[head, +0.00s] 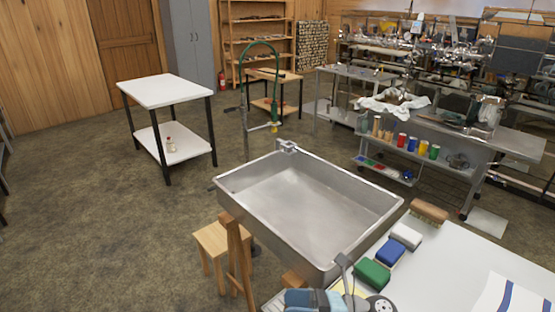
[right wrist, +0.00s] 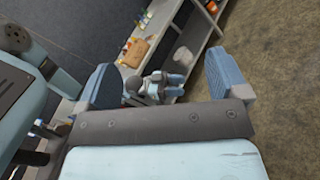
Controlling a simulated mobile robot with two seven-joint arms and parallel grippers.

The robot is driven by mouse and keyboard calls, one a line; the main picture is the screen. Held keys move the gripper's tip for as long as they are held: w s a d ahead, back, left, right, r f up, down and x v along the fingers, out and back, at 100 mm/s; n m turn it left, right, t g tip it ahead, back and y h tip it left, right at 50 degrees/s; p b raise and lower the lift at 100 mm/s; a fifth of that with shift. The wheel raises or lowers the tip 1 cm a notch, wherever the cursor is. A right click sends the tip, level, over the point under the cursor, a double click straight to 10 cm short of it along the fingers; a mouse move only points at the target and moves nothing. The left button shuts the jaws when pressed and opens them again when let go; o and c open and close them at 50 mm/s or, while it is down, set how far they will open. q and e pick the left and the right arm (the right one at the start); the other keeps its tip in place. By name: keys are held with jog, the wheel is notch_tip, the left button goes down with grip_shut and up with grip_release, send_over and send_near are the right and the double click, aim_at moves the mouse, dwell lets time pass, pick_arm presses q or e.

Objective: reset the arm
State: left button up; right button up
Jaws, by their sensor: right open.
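My right gripper (right wrist: 163,80) shows in the right wrist view with its two blue fingers spread wide apart. No object is held between them; a shelf and floor show beyond the gap. In the head view, a blue and grey part at the bottom edge looks like a piece of my own arm, cut off by the frame. I cannot tell which arm it is.
A white-topped table (head: 165,91) stands farther back; left floor is clear.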

jog(key=d+f+m+t+h, duration=0.35)
jog(key=m+t, duration=0.35)
jog(key=m, duration=0.7)
jog(key=d+f+m+t+h, duration=0.3)
jog(key=d+m+t+h, duration=0.3)
jog(key=m, duration=0.8)
jog(key=s+d+f+m+g+h, duration=0.2)
jog(key=s+d+f+m+h, duration=0.1)
jog(key=s+f+m, duration=0.35)
jog(key=s+d+f+m+g+h, duration=0.2)
jog(key=s+d+f+m+h, duration=0.1)
jog(key=s+f+m, duration=0.4)
notch_tip(320, 180, up, 11)
jog(key=p, duration=1.2)
jog(key=shift+w+d+f+m, duration=0.15)
jog(key=shift+w+d+m, duration=0.05)
jog(key=shift+d+m, duration=0.25)
